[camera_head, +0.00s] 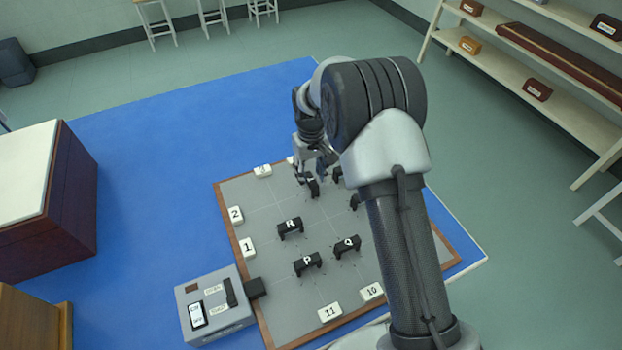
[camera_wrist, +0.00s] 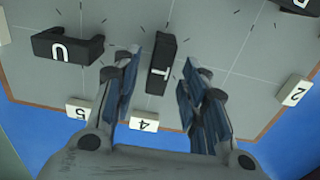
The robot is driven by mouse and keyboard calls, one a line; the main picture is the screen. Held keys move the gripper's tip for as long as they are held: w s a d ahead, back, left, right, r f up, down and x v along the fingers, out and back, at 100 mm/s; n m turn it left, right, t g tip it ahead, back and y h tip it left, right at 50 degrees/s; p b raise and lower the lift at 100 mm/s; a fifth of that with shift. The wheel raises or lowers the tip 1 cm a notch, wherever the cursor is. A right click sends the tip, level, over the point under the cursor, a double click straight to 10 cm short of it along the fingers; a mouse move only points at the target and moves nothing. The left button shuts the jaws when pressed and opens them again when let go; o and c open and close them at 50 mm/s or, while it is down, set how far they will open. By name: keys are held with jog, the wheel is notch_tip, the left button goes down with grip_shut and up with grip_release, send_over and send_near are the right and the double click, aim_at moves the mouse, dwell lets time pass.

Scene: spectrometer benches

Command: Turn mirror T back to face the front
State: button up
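Mirror T (camera_wrist: 160,66) is a black block with a white letter, standing on the grey board (camera_wrist: 225,60). In the wrist view its long side runs up and down and its letter lies sideways, about a quarter turn from mirror U (camera_wrist: 68,48). My gripper (camera_wrist: 160,78) is open, with one finger on each side of mirror T; gaps show between them. In the head view my gripper (camera_head: 318,168) is low over the board's far part, and a black mirror (camera_head: 313,187) shows just below it, its letter hard to read.
Mirrors R (camera_head: 290,228), P (camera_head: 307,263) and Q (camera_head: 346,245) stand nearer on the board. White number tags line its edge, with tag 4 (camera_wrist: 144,123) close to mirror T. A grey control box (camera_head: 213,305) sits at the near left corner.

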jog(key=shift+f, duration=0.6)
jog(key=shift+c, duration=0.6)
grip_shut()
